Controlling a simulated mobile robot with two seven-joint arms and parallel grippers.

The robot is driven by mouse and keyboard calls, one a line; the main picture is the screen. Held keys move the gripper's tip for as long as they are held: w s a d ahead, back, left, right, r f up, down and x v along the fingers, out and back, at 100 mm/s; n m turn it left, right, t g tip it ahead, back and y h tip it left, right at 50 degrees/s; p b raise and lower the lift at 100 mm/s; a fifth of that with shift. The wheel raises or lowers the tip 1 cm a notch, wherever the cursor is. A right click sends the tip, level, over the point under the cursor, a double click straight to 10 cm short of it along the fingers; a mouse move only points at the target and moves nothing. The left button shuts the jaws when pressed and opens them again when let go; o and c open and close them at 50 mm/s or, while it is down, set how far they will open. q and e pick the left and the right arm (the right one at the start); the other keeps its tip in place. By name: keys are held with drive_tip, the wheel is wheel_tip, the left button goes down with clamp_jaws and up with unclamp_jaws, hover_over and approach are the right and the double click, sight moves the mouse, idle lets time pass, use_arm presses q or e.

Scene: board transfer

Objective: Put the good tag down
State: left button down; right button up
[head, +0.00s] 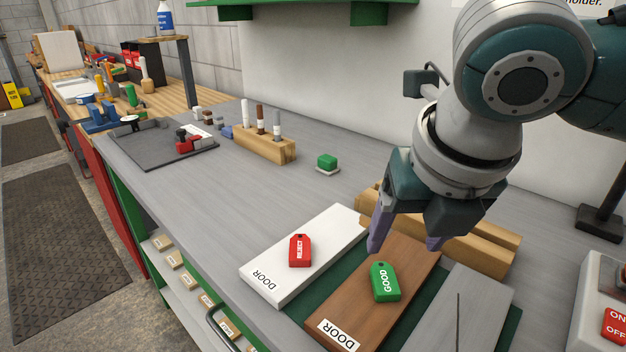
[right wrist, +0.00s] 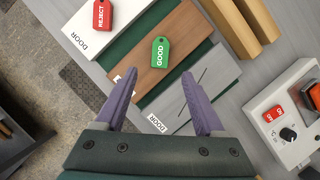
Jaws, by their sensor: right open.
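The green GOOD tag (head: 385,282) lies on the brown DOOR board (head: 350,318), apart from my gripper. It also shows in the right wrist view (right wrist: 159,52), beyond the fingertips. The red REJECT tag (head: 300,251) lies on the white DOOR board (head: 262,284), to the left. My right gripper (head: 404,244) is open and empty, above the far part of the brown board. Its two purple fingers stand wide apart in the right wrist view (right wrist: 161,80). My left gripper is not in view.
A grey board with a dark line (head: 468,300) lies right of the brown one, on a green mat (head: 318,306). Wooden beams (head: 490,246) lie behind the boards. An ON/OFF switch box (head: 592,310) stands at the right.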

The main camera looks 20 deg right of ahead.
drive_tip(key=s+a+f+m+y, duration=0.3)
drive_tip(key=s+a+m, duration=0.55)
drive_tip(key=m, duration=0.55)
drive_tip(key=s+d+m, duration=0.2)
drive_tip(key=s+m, duration=0.2)
drive_tip(key=m, duration=0.3)
drive_tip(key=s+d+f+m+h, duration=0.1)
drive_tip(key=s+m, duration=0.3)
drive_tip(key=m, duration=0.4)
drive_tip(key=shift+s+d+f+m+g, duration=0.15)
drive_tip(key=shift+d+f+m+g, duration=0.15)
drive_tip(key=shift+d, duration=0.5)
